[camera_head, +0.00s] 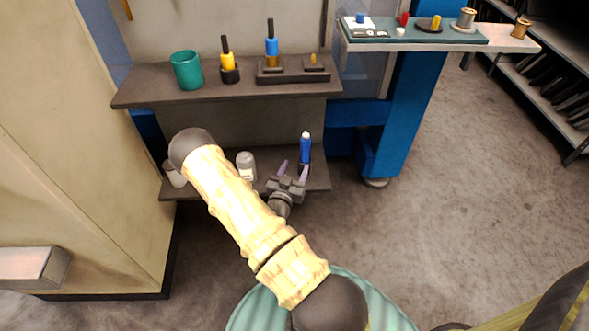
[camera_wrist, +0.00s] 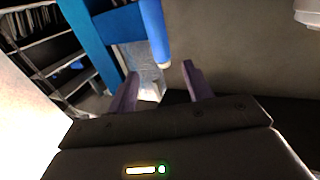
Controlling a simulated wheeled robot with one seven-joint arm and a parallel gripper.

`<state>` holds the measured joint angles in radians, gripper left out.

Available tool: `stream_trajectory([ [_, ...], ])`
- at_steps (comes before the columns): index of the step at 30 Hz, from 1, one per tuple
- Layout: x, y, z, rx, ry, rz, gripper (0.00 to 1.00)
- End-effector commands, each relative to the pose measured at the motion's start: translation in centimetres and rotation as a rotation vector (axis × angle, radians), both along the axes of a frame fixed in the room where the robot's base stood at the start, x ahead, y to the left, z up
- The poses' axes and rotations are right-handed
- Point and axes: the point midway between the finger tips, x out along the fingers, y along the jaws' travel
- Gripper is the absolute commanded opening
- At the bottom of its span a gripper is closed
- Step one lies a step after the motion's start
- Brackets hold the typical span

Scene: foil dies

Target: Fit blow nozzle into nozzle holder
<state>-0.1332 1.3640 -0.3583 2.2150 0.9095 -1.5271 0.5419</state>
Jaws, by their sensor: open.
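A slim blue cylinder with a white tip (camera_head: 305,148), which may be the blow nozzle, stands upright on the lower shelf near its right end. It also shows in the wrist view (camera_wrist: 153,30), just beyond the fingertips. My gripper (camera_head: 294,166) is open and empty, with its two purple fingers (camera_wrist: 158,82) pointing at the cylinder and apart from it. I cannot tell for sure which thing is the holder.
A grey-white bottle (camera_head: 246,167) and a white cup (camera_head: 175,174) stand on the lower shelf. A teal cup (camera_head: 187,70) and a yellow-handled tool in a round base (camera_head: 229,66) stand on the upper shelf. Blue posts (camera_head: 403,120) flank the right side.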

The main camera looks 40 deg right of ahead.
Motion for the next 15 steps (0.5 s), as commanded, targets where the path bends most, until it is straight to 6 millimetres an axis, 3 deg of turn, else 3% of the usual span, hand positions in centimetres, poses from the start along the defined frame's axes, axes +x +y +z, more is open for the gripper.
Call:
stream_trajectory([
  [8, 0.2, 0.1, 0.1, 0.022, 0.006, -0.005, 0.51],
  [15, 1.9, 1.9, 0.6, 0.248, 0.098, -0.014, 0.51],
])
